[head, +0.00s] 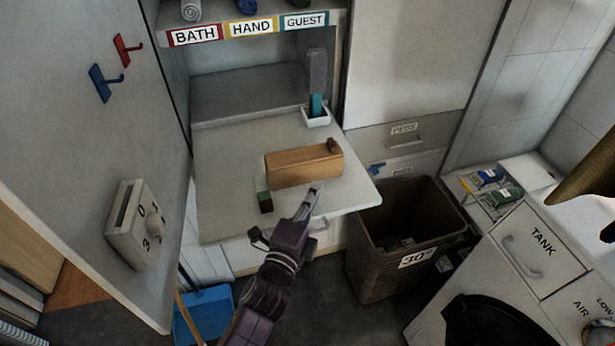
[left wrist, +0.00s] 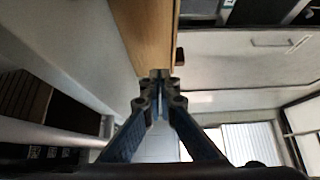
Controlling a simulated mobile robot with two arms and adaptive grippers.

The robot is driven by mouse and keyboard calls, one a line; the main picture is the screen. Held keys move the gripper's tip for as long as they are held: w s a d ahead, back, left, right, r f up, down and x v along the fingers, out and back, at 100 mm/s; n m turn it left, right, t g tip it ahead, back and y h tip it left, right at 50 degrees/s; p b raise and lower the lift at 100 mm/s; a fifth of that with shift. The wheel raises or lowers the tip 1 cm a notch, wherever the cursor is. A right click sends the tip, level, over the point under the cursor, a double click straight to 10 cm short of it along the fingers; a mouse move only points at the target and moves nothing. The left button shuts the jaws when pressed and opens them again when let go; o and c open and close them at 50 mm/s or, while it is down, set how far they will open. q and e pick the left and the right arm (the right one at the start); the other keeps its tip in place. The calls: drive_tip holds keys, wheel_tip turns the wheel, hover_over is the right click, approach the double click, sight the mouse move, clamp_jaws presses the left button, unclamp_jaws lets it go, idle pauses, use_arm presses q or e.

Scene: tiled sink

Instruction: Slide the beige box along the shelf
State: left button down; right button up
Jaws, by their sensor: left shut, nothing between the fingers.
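The beige box (head: 303,168), a long wood-coloured block, lies on the pale shelf (head: 222,185) in the head view. A small dark piece stands up at its right end. My left gripper (head: 316,188) is at the near side of the box, towards its right end, with its fingers shut and empty. In the left wrist view, the shut fingertips (left wrist: 159,76) are close to the box (left wrist: 150,32); I cannot tell whether they touch it. My right gripper is not in view.
A small green and brown block (head: 265,202) stands on the shelf near the box's left end. A white holder (head: 316,120) with a grey and teal item stands behind the box. A dark basket (head: 385,265) stands below right. The shelf's left part is clear.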

sight(300, 172)
use_arm(q)
drive_tip(key=w, duration=0.1)
drive_tip(key=w+a, duration=0.1)
drive_tip(key=w+p, duration=0.1)
drive_tip(key=shift+w+a, duration=0.25)
drive_tip(key=shift+a, duration=0.1)
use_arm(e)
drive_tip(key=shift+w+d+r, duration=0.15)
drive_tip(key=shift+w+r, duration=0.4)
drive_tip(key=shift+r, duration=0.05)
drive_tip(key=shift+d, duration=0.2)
use_arm(q)
drive_tip(key=shift+w+a, duration=0.3)
drive_tip(key=shift+w, duration=0.3)
drive_tip(key=shift+w+a, duration=0.25)
drive_tip(key=shift+w, duration=0.35)
drive_tip(key=shift+w+a, duration=0.3)
drive_tip(key=shift+w, duration=0.3)
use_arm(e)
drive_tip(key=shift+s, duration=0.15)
